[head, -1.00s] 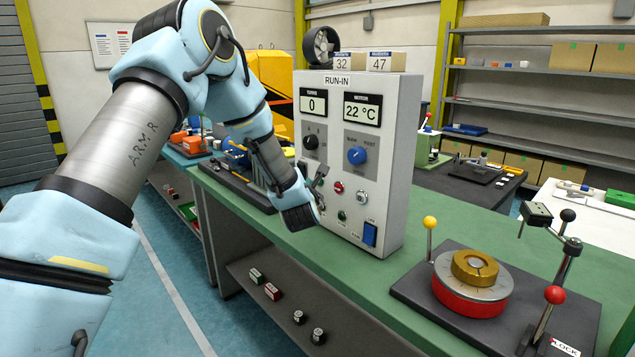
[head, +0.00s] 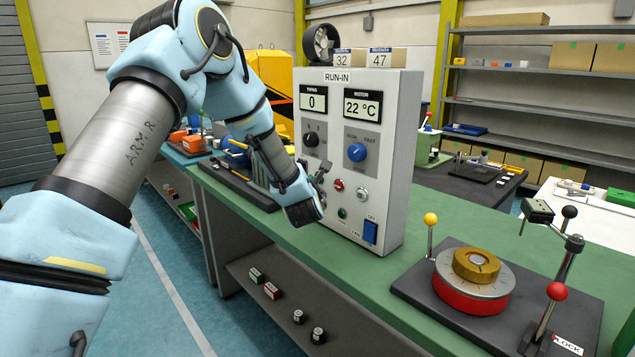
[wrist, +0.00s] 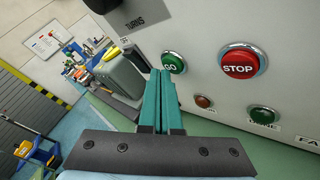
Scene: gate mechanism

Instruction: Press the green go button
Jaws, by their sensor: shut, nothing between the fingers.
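The green go button (wrist: 174,62), in a metal ring on the grey panel, shows in the wrist view just right of my fingertips. In the head view my gripper and wrist seem to hide it. My gripper (wrist: 161,73) has its two teal fingers together with nothing between them, pointing at the panel. The tips overlap the button's left edge in the wrist view; I cannot tell whether they touch it. In the head view my gripper (head: 319,180) is in front of the panel's left part, left of the red stop button (head: 338,185).
The red stop button (wrist: 240,63) is close right of the go button. The run-in panel (head: 392,170) stands on a green bench. A blue switch (head: 370,232) is at its lower right.

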